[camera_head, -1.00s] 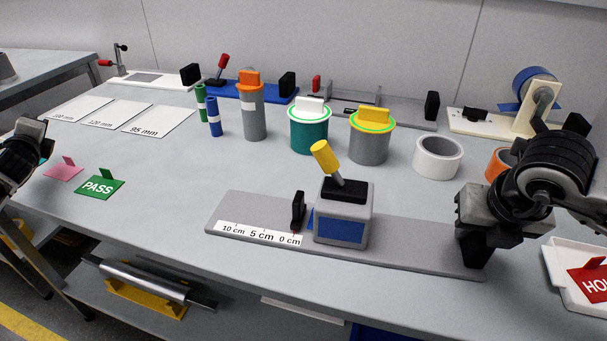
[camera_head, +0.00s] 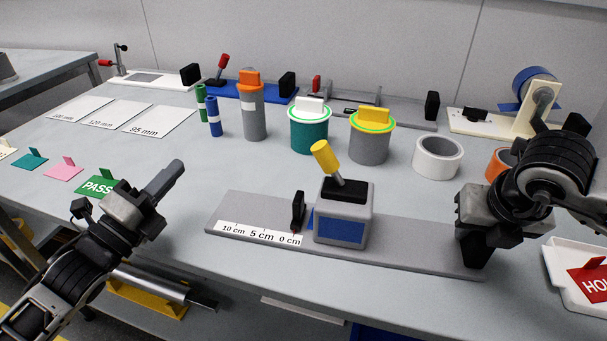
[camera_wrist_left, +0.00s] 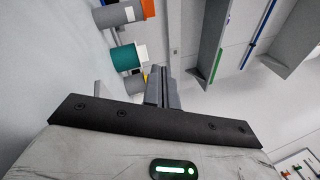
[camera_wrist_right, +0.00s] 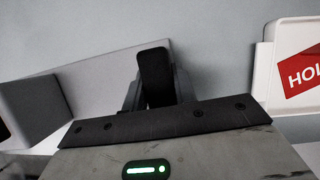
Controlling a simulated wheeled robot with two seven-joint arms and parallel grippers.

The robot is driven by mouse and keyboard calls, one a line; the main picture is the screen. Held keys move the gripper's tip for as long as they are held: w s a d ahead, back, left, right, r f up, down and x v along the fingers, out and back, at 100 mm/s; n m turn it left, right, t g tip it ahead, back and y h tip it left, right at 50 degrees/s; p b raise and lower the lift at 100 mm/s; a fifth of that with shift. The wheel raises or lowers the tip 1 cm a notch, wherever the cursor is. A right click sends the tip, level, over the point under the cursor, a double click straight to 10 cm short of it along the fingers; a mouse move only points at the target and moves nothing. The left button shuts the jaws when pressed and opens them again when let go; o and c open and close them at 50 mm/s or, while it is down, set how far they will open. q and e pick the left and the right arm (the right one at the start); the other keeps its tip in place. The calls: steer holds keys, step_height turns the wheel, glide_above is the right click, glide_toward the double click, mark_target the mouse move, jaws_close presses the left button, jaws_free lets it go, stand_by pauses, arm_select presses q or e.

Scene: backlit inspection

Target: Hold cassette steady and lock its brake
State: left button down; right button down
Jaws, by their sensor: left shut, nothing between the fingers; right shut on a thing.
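The cassette (camera_head: 342,232), a grey block with a blue front panel, sits on a long grey base plate (camera_head: 415,258). A brake lever (camera_head: 326,158) with a yellow grip rises from its black top and leans left. My right gripper (camera_head: 474,252) is shut on a black upright tab (camera_wrist_right: 154,75) at the plate's right end, mostly hidden in the head view. The plate (camera_wrist_right: 100,75) and the cassette's grey side (camera_wrist_right: 32,105) show in the right wrist view. My left gripper (camera_head: 172,176) is shut and empty, above the table left of the plate, apart from the lever.
A black stop (camera_head: 298,210) and a scale strip (camera_head: 258,234) lie left of the cassette. Teal (camera_head: 309,133) and grey (camera_head: 369,145) canisters stand behind it. A white tray (camera_head: 560,285) with a red card is at right. A green PASS card (camera_head: 95,187) is near my left gripper.

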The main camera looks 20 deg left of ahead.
arm_select(q)
steer(key=s+d+m, duration=0.1)
steer(key=d, duration=0.1)
steer(key=s+d+f+m, duration=0.1)
steer(key=s+d+h, duration=0.1)
steer(key=s+d, duration=0.1)
steer(key=shift+s+d+f+m+g, duration=0.1)
steer(key=shift+d+f+m+g, duration=0.2)
steer(key=shift+m+g, duration=0.1)
arm_select(e)
steer(key=shift+s+f, duration=0.1)
steer(key=shift+f, duration=0.05)
arm_select(q)
steer(key=s+d+r+m+h, duration=0.1)
steer(key=s+d+m+h, duration=0.4)
steer(key=d+m, duration=0.4)
steer(key=y, duration=0.1)
glide_toward(331, 165)
steer(key=w+r, duration=0.2)
steer(key=w, duration=0.3)
steer(key=shift+w+d+r+n+g, duration=0.15)
steer(key=shift+w+d+n+g, duration=0.2)
steer(key=shift+d, duration=0.15)
